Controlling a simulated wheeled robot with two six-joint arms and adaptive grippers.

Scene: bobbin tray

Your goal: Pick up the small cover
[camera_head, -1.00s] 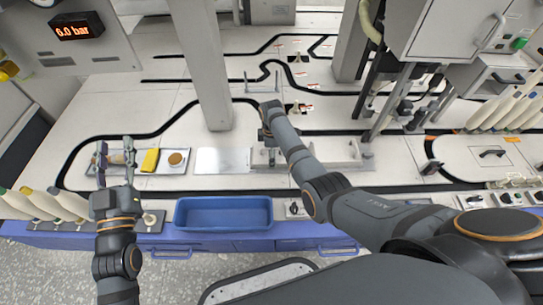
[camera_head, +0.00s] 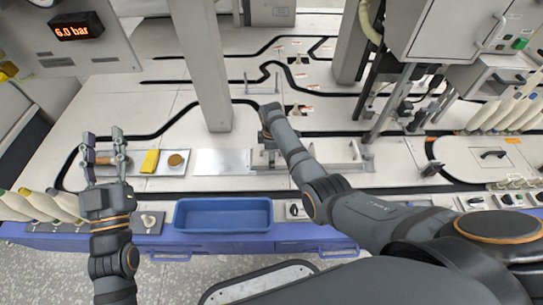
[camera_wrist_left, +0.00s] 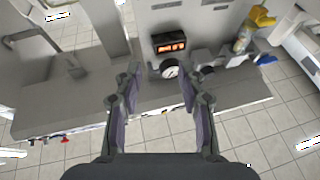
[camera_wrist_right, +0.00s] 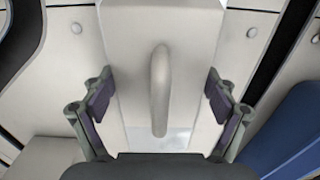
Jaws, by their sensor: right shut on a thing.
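The small cover (camera_wrist_right: 160,25) is a pale plate with a raised bar handle (camera_wrist_right: 159,90), seen up close in the right wrist view. My right gripper (camera_wrist_right: 158,98) has a finger on each side of it and is shut on it; the exact contact is hard to see. In the head view the right arm reaches to the middle of the table and hides most of this gripper and the cover. My left gripper (camera_head: 104,140) is open and empty, raised over the left end of the bobbin tray. Its spread fingers also show in the left wrist view (camera_wrist_left: 158,80).
A blue bin (camera_head: 222,229) stands at the front edge. A grey post (camera_head: 205,80) rises behind. Another lid with a dark handle (camera_head: 493,155) lies at the right.

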